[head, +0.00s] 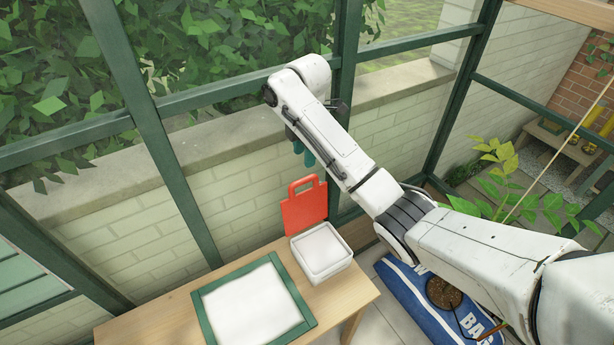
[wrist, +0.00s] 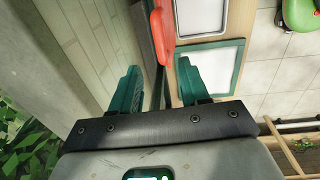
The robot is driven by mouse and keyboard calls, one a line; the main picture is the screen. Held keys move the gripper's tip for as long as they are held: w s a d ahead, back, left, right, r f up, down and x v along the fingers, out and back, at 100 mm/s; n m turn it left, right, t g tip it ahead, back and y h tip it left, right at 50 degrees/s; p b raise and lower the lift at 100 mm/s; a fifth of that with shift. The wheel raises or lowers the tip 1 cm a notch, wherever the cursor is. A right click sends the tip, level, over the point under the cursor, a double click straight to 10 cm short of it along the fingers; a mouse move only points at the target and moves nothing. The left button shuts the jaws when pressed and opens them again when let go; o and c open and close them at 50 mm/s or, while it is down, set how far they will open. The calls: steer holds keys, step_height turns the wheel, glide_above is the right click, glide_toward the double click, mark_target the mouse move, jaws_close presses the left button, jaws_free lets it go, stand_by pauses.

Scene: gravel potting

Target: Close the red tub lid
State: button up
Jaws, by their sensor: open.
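The red lid (head: 305,208) stands open, roughly upright, at the back edge of the white tub (head: 322,252). It has a handle with a slot at its top. The tub sits at the table's back right and its top looks pale and flat. In the wrist view the lid (wrist: 162,35) shows nearly edge-on, beyond the fingertips, and the tub (wrist: 203,18) is right of it. My gripper (head: 303,158) is above the lid in the head view, apart from it. Its two teal fingers (wrist: 161,66) are spread with nothing held between them.
A green-framed white tray (head: 202,301) lies on the wooden table (head: 362,292), left of the tub. A block wall (head: 122,222) and green window posts (head: 168,165) stand close behind the lid. A blue bag (head: 397,290) lies on the floor at right.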

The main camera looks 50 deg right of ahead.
mark_target(303, 180)
steer(key=f, duration=0.9)
steer(key=shift+w+f+p, duration=0.25)
steer(key=shift+w+p, duration=0.05)
steer(key=shift+p, duration=0.1)
steer(key=shift+c, duration=0.3)
jaws_close()
